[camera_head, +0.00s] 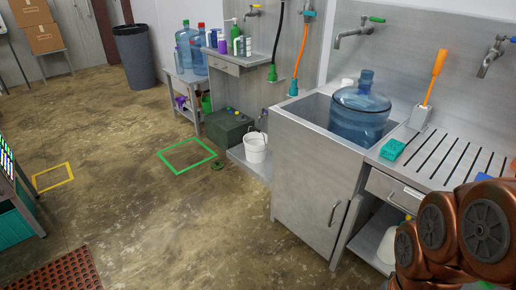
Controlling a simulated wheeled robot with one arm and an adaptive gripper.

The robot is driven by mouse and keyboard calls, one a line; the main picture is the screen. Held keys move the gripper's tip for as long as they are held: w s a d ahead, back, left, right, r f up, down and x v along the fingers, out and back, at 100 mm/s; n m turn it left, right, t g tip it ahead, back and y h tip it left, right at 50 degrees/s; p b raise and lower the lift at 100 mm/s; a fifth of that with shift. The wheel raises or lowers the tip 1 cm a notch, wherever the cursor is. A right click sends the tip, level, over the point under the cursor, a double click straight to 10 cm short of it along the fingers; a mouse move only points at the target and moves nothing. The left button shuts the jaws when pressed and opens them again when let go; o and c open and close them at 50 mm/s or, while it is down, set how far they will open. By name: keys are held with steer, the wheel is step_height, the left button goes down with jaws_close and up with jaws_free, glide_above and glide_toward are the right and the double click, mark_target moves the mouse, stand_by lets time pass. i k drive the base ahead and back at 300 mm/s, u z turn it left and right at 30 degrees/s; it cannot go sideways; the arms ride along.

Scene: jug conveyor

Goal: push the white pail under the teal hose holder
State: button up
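The white pail (255,147) stands upright on a low grey metal ledge (236,155), left of the sink cabinet. The teal holder (293,88) is on the wall above and to the right of the pail, at the lower end of an orange hose (300,55). A green holder (272,73) sits to its left, at the end of a black hose. The pail looks nearer to below the green holder than the teal one. My copper arm shows at the lower right; my gripper is not in view.
The steel sink cabinet (308,185) stands right of the pail, with a blue water jug (361,112) in its basin. A dark green box (228,125) stands left of the pail. The floor in front is open, with a green outlined square (163,155).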

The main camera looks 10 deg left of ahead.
mark_target(256, 143)
steer(key=k, duration=1)
steer(key=u, duration=0.7)
steer(key=i, duration=5.85)
steer(key=u, duration=1.25)
